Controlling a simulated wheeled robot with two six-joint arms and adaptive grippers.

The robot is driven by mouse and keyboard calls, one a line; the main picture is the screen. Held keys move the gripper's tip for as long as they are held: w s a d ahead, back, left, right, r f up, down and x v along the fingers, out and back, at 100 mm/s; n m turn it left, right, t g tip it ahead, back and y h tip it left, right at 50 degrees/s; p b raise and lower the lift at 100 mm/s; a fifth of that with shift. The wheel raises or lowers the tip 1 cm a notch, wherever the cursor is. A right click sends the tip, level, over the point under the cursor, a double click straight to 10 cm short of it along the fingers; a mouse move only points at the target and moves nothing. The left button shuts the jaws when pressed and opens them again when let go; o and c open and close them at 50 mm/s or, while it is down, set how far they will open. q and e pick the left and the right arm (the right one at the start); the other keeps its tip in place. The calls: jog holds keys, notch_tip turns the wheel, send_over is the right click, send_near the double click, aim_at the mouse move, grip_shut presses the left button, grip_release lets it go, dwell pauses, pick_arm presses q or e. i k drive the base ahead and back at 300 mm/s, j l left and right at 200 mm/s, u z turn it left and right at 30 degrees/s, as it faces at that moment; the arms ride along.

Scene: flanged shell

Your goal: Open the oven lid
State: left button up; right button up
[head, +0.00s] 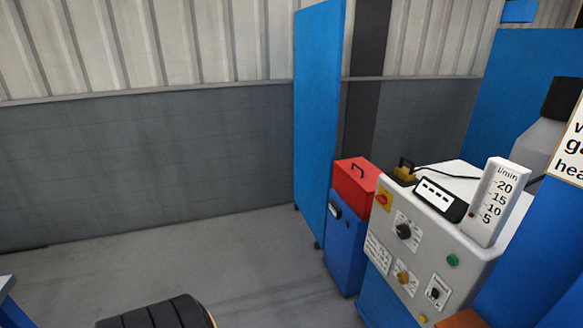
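A small oven stands on the floor right of the middle, with a blue body (345,245) and a red top (355,187). The red top looks like its lid and sits down flat on the body. A dark round knob or dial (335,210) is on the blue front. The inside of the oven is hidden. Neither of my grippers is in view.
A pale control cabinet (440,250) with knobs stands close to the oven's right. A flow gauge (497,200) stands on it. A tall blue panel (318,110) rises behind the oven. A black ribbed object (160,312) is cut off at the bottom.

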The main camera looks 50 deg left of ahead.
aim_at(363, 174)
jog(key=u, duration=1.05)
jog(key=i+j+u, duration=0.15)
jog(key=i+j, duration=0.15)
jog(key=i, duration=0.15)
jog(key=i+j+u, duration=0.1)
jog(key=i+j, duration=0.15)
jog(key=i, duration=0.25)
jog(key=i+j+u, duration=0.15)
jog(key=i, duration=0.35)
jog(key=i+j+u, duration=0.1)
jog(key=i+j, duration=0.15)
jog(key=i, duration=0.25)
